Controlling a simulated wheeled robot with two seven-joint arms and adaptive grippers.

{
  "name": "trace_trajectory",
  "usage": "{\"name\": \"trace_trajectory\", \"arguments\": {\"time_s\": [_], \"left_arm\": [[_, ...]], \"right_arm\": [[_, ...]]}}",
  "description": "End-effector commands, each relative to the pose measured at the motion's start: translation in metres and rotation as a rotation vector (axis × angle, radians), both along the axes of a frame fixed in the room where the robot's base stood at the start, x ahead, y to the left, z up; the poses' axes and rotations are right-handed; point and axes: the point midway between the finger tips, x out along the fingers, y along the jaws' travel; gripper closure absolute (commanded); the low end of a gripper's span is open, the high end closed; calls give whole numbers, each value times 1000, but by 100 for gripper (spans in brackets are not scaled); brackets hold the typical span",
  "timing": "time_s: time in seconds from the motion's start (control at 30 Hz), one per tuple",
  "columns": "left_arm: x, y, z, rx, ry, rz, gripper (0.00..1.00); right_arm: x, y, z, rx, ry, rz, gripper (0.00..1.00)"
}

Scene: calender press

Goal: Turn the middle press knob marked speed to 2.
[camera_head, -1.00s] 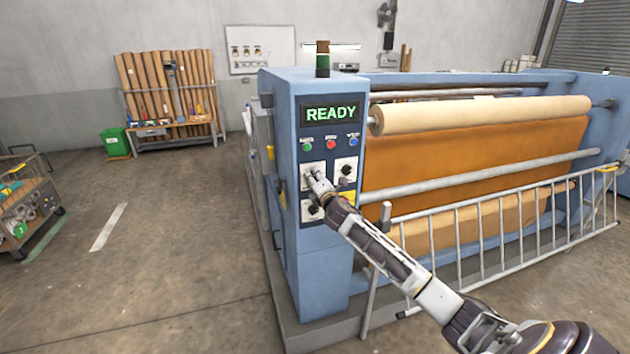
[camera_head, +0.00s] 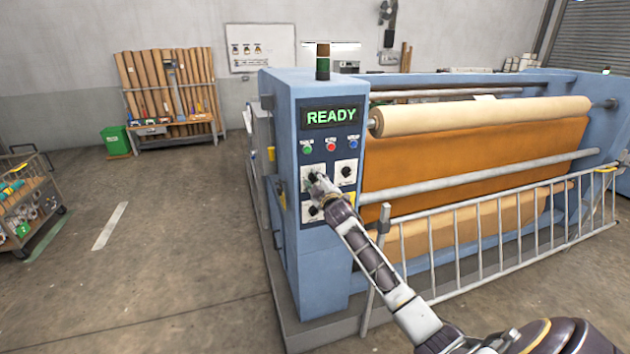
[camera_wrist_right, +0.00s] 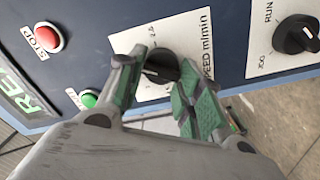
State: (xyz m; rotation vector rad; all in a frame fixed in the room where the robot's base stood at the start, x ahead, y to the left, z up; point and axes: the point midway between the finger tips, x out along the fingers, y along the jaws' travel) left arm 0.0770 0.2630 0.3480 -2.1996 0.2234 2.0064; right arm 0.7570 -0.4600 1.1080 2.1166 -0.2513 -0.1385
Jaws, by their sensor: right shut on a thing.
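The speed knob (camera_wrist_right: 162,66) is a black round knob on a white plate lettered "SPEED m/min" in the right wrist view. My right gripper (camera_head: 315,181) is at this knob, at the upper left of the knob group in the head view. In the wrist view the green-padded fingers of my right gripper (camera_wrist_right: 160,72) lie on either side of the knob and are shut on it. The fingers hide part of the dial, and I cannot read the knob's setting. My left gripper is not in view.
The blue press panel (camera_head: 325,250) has a READY display (camera_head: 331,115) and three buttons. A JOG/RUN knob (camera_wrist_right: 298,35) is beside the speed plate. Another knob (camera_head: 347,171) is to its right in the head view. A metal guard rail (camera_head: 480,235) fronts the rollers.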

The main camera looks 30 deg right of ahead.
Motion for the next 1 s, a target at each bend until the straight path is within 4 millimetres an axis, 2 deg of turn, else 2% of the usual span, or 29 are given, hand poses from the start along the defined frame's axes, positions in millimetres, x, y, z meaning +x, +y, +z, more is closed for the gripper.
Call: {"name": "trace_trajectory", "arguments": {"time_s": [0.33,0.87,0.9,1.0], "left_arm": [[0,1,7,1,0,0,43],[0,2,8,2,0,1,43],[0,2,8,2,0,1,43],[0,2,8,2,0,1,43]], "right_arm": [[0,-1,0,188,-42,-1,88],[0,-1,-1,222,-50,-1,88],[0,-1,-1,222,-50,-1,63],[0,-1,-1,221,-50,-1,50]]}}
